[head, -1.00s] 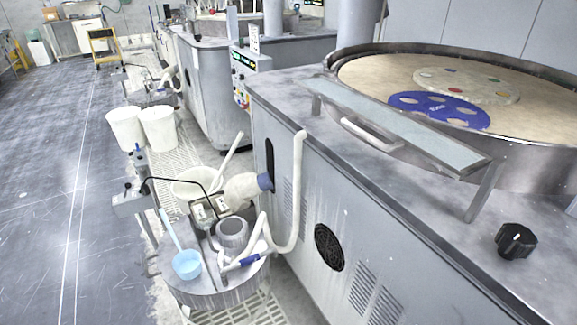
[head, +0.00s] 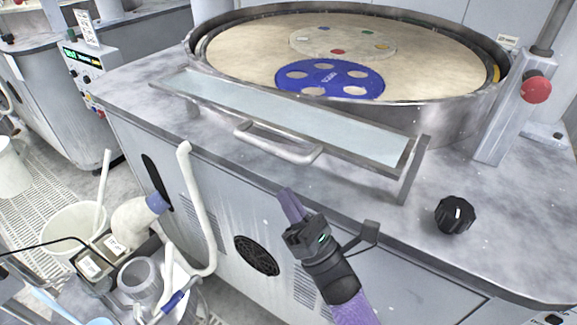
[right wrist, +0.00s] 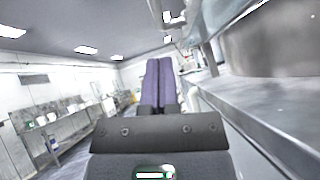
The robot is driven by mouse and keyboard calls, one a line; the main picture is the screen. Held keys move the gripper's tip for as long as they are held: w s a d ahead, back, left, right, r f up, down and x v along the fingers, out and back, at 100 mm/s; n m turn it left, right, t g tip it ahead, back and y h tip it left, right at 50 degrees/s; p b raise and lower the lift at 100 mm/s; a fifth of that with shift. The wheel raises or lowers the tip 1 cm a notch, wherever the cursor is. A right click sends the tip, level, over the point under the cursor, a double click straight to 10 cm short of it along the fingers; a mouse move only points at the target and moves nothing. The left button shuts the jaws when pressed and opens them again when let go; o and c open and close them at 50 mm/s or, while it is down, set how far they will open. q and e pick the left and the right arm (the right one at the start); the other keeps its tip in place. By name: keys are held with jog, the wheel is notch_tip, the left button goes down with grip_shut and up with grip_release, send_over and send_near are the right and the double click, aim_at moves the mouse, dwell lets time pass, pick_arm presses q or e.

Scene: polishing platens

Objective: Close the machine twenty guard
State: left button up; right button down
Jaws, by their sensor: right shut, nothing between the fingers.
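The guard (head: 290,110) is a long, clear panel in a metal frame at the front of the round polishing machine. It stands tilted on short posts above the grey top, with a metal handle (head: 278,143) on its near side. My right gripper (head: 290,205) is below and in front of the handle, beside the cabinet front and apart from the guard. Its two purple fingers lie together, empty; they also show in the right wrist view (right wrist: 159,82). My left gripper is not in view.
The round platen (head: 250,65) behind the guard bears a blue disc (head: 330,78) with holes. A black knob (head: 455,215) and a red button (head: 536,89) are at the right. A slurry drum with hoses (head: 195,200) and a white bucket (head: 75,225) stand at the left.

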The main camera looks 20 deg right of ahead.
aim_at(277, 154)
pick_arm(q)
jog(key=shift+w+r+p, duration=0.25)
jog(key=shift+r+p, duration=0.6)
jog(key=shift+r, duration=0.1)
pick_arm(e)
jog(key=shift+w+d+r, duration=0.1)
jog(key=shift+w+r, duration=0.1)
jog(key=shift+r, duration=0.55)
jog(key=shift+w+d+r, duration=0.1)
jog(key=shift+w+r, duration=0.15)
jog(key=shift+r, duration=0.55)
jog(key=shift+w+r, duration=0.2)
jog(key=shift+r, duration=0.55)
